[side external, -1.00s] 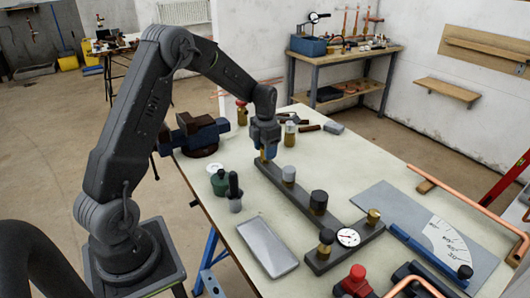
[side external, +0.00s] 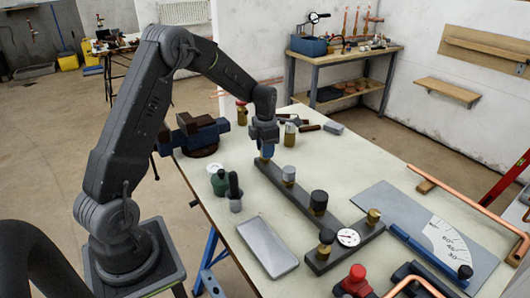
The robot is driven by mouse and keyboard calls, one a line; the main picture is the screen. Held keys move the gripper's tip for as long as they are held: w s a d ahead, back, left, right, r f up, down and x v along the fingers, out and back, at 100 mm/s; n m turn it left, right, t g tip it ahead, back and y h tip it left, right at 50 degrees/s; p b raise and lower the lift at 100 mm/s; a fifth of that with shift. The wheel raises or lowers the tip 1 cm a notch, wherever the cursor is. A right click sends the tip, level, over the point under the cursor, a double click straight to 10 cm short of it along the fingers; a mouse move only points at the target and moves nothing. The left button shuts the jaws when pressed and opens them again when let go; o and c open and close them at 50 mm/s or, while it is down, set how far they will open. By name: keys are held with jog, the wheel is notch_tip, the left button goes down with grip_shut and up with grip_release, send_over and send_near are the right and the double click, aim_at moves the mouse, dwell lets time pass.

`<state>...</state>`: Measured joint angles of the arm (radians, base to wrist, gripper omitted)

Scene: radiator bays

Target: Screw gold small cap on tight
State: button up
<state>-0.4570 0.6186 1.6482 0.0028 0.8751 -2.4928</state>
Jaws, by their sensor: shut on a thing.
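A dark bar with several capped stubs (side external: 301,190) lies on the pale workbench. My gripper (side external: 266,157) points straight down over the bar's far left end, shut on what is probably the gold small cap. The fingers hide that cap and the stub under it, so its seating and thread cannot be seen. Along the bar stand a silver-grey cap (side external: 288,174), a larger black cap (side external: 318,199) and a brass fitting with a dark top (side external: 326,238). A gold fitting (side external: 373,216) stands on the near cross-piece beside a round white gauge (side external: 348,237).
A blue vise (side external: 205,134) stands left of my gripper, and a brass bottle-like part (side external: 290,133) close to its right.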

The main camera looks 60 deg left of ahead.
jog(key=m, duration=1.6)
jog(key=shift+m, duration=0.3)
jog(key=m, duration=0.6)
jog(key=shift+f+m, duration=0.1)
jog(key=shift+m, duration=0.2)
jog(key=m, duration=0.5)
jog(key=shift+m, duration=0.4)
